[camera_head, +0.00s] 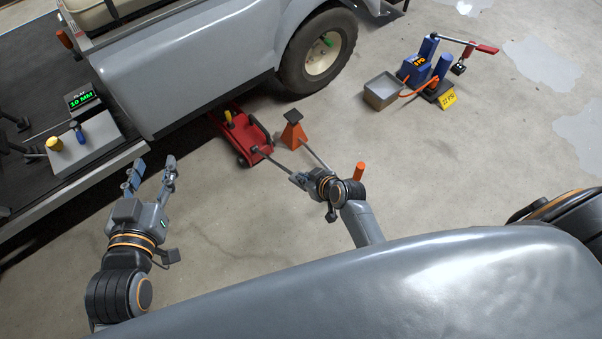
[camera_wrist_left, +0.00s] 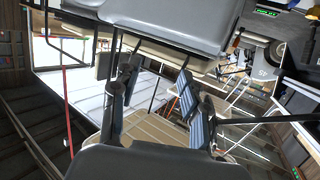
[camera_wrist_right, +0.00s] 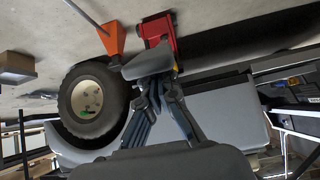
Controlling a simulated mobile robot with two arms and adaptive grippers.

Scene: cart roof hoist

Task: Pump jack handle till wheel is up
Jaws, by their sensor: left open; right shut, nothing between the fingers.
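The red jack (camera_head: 240,138) sits on the floor beside the grey cart, and it also shows in the right wrist view (camera_wrist_right: 158,30). A thin dark handle bar (camera_head: 273,163) runs from the jack toward my right gripper (camera_head: 299,179). My right gripper is shut with nothing between its fingers, close to the bar; I cannot tell whether they touch. The cart's wheel (camera_head: 322,50) has a black tyre and cream hub; it also shows in the right wrist view (camera_wrist_right: 90,100). Whether it clears the floor is unclear. My left gripper (camera_head: 153,168) is open and empty, left of the jack.
An orange stand (camera_head: 293,132) is right of the jack. An orange upright grip (camera_head: 359,171) shows beside my right wrist. A display (camera_head: 80,98) reads 10 MM above a grey box (camera_head: 85,145) with knobs. A blue device (camera_head: 418,68) and tray (camera_head: 384,92) stand at right.

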